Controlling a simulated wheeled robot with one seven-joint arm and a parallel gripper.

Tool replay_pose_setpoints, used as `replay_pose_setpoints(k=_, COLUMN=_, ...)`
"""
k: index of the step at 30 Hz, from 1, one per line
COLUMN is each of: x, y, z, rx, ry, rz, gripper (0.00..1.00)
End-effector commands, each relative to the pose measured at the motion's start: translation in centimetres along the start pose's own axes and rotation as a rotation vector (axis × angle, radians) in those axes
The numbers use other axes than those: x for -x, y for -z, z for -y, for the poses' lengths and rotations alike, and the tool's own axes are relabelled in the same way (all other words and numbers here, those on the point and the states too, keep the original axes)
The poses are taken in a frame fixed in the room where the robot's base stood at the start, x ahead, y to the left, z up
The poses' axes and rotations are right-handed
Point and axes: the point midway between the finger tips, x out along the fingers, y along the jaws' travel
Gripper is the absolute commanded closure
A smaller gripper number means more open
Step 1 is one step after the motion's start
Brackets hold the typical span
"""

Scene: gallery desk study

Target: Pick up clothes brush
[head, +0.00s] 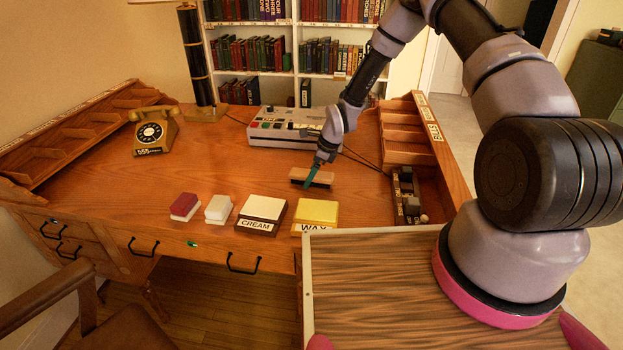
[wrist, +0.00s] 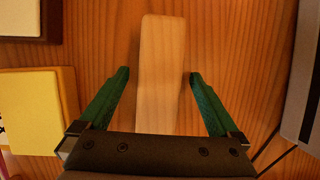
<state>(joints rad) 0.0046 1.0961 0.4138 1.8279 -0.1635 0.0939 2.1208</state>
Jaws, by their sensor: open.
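The clothes brush (head: 321,179) lies on the desk, with a light wooden back on top and dark bristles below, behind the yellow WAX box. In the wrist view its pale wooden back (wrist: 162,70) runs lengthwise between the two green fingers. My gripper (head: 311,176) is over the brush, pointing down, and covers part of it in the head view. In the wrist view my gripper (wrist: 158,77) is open, with one finger on each side of the brush and a visible gap to both. I cannot tell how far the fingertips are above the desk top.
The yellow WAX box (head: 316,214) and the CREAM box (head: 263,212) stand in front of the brush. A white block (head: 219,208) and a red-topped block (head: 184,206) are left of them. A grey button machine (head: 285,126) stands behind. A compartment tray (head: 407,195) is at right.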

Motion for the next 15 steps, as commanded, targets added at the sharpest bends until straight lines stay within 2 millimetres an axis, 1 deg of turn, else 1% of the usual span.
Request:
replay_pose_setpoints(k=1, x=0.02, y=0.0, z=0.0, rx=0.0, ry=0.0, rz=0.0, gripper=0.03)
replay_pose_setpoints(k=2, x=0.02, y=0.0, z=-0.01, rx=0.0, ry=0.0, rz=0.0, gripper=0.06)
replay_pose_setpoints(k=3, x=0.03, y=0.0, z=-0.01, rx=0.0, ry=0.0, rz=0.0, gripper=0.22)
replay_pose_setpoints(k=5, x=0.04, y=0.0, z=-0.01, rx=0.0, ry=0.0, rz=0.0, gripper=0.45)
replay_pose_setpoints(k=6, x=0.04, y=0.0, z=-0.02, rx=0.0, ry=0.0, rz=0.0, gripper=0.6)
replay_pose_setpoints(k=8, x=0.04, y=0.0, z=-0.02, rx=0.0, ry=0.0, rz=0.0, gripper=0.83)
replay_pose_setpoints(k=9, x=0.04, y=0.0, z=-0.01, rx=0.0, ry=0.0, rz=0.0, gripper=0.98)
replay_pose_setpoints(k=15, x=0.09, y=-0.03, z=0.0, rx=0.0, ry=0.0, rz=0.0, gripper=0.99)
